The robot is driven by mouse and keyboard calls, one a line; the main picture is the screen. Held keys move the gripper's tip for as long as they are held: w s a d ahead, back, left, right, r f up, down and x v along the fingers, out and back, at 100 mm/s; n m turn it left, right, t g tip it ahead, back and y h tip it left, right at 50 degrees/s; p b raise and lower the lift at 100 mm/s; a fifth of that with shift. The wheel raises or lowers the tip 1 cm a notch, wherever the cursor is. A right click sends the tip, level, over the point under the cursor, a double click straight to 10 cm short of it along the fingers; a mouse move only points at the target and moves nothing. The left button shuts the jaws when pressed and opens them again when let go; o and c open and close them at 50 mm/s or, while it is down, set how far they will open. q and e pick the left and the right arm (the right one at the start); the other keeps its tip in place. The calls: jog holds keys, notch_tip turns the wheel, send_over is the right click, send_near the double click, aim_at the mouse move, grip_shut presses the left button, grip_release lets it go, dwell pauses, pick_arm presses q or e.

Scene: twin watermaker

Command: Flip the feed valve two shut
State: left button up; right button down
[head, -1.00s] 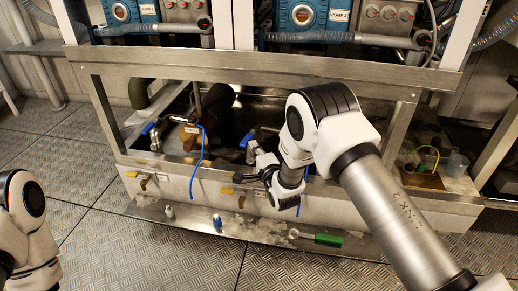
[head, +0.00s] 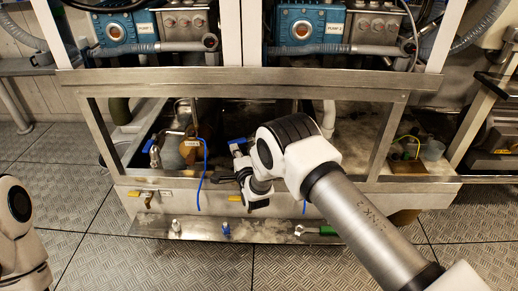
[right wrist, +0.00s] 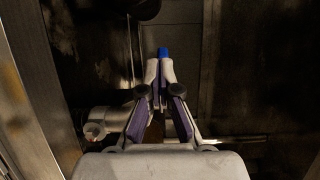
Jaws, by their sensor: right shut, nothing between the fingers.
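A blue-handled valve (head: 238,141) stands at the tank's front rim, just behind my right gripper; I take it for feed valve two, though no label on it is readable. My left gripper is out of view; only part of my left arm shows at the left edge.
Another blue-handled valve (head: 152,146) stands further left on the rim. A blue hose (head: 204,175) hangs over the front. Yellow handles (head: 235,198) sit on the front face. A metal ledge (head: 190,232) below bears small parts and a green-handled tool (head: 320,230). A steel rail (head: 250,80) crosses above.

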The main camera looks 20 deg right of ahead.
aim_at(229, 142)
jog(key=shift+w+a, duration=0.25)
jog(key=shift+w, duration=0.75)
jog(key=shift+w+a, duration=0.25)
jog(key=shift+w, duration=0.75)
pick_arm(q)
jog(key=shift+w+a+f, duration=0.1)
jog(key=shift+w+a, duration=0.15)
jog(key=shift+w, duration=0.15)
pick_arm(e)
jog(key=shift+r, duration=0.1)
jog(key=shift+w+r, duration=0.15)
jog(key=shift+r, duration=0.1)
